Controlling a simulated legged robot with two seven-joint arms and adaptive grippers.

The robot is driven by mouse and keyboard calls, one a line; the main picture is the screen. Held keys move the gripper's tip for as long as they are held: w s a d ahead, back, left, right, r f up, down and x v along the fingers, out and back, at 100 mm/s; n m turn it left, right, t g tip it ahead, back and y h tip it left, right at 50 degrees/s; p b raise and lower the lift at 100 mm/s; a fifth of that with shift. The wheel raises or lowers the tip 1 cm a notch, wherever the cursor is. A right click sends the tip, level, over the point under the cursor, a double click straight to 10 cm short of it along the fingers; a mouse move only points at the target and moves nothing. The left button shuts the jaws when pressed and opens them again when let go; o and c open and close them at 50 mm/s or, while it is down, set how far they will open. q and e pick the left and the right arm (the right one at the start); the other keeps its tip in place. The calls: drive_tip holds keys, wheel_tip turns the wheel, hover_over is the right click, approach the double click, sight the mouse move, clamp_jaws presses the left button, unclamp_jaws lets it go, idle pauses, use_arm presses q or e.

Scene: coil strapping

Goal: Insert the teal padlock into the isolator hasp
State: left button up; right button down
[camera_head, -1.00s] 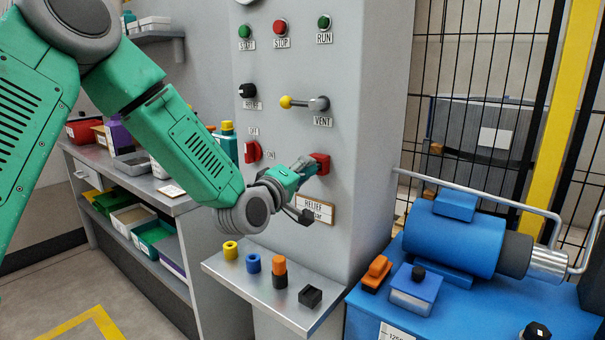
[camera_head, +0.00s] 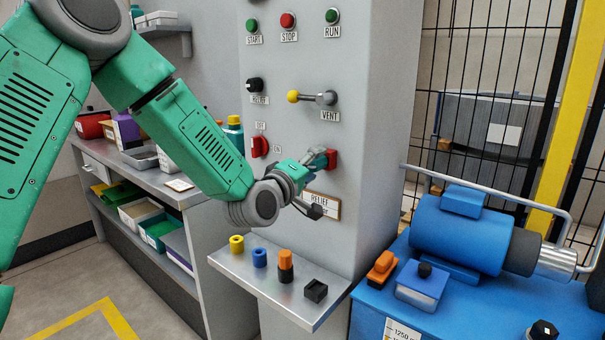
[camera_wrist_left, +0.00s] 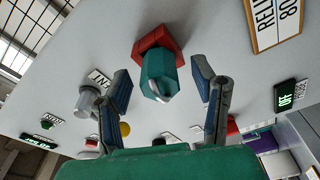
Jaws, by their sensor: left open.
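The teal padlock (camera_wrist_left: 160,76) sits against the red isolator hasp (camera_wrist_left: 152,47) on the grey panel in the left wrist view. In the head view the padlock (camera_head: 316,159) and the hasp (camera_head: 331,159) are on the panel's front, partly covered by my gripper. How far the shackle passes into the hasp is hidden. My left gripper (camera_head: 307,183) is open, with its fingers apart on either side of the padlock. A gap shows on both sides in the left wrist view (camera_wrist_left: 162,84). My right gripper is not in view.
The vent lever (camera_head: 310,98) sticks out above the hasp, and a red switch (camera_head: 260,146) is to its left. The relief placard (camera_head: 321,206) is just below. A metal shelf (camera_head: 290,307) with small coloured pieces juts out underneath. A blue motor (camera_head: 462,232) stands right.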

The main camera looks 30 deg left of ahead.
use_arm(q)
drive_tip(key=s, duration=1.1)
drive_tip(key=s+d+f+m+g, duration=0.2)
drive_tip(key=s+f+m+g, duration=0.1)
drive_tip(key=f, duration=0.5)
drive_tip(key=s+d+f+m+g+h, duration=0.1)
drive_tip(key=s+d+f+m+g, duration=0.15)
drive_tip(key=f, duration=0.65)
drive_tip(key=s+d+f+m+g, duration=0.2)
drive_tip(key=f+g, duration=0.1)
drive_tip(key=f, duration=0.5)
drive_tip(key=s+d+f+m+g, duration=0.1)
drive_tip(key=s+f+m+g, duration=0.2)
drive_tip(key=s+f, duration=0.5)
drive_tip(key=s+d+f+m+g, duration=0.1)
drive_tip(key=s+f+m+g, duration=0.3)
drive_tip(key=s+f, duration=0.5)
drive_tip(key=s+g, duration=0.2)
drive_tip(key=s, duration=0.4)
drive_tip(key=shift+s+d+f, duration=0.15)
drive_tip(key=shift+s+d, duration=0.05)
drive_tip(key=shift+s, duration=0.1)
drive_tip(key=shift+w+g, duration=0.15)
drive_tip(key=shift+g, duration=0.1)
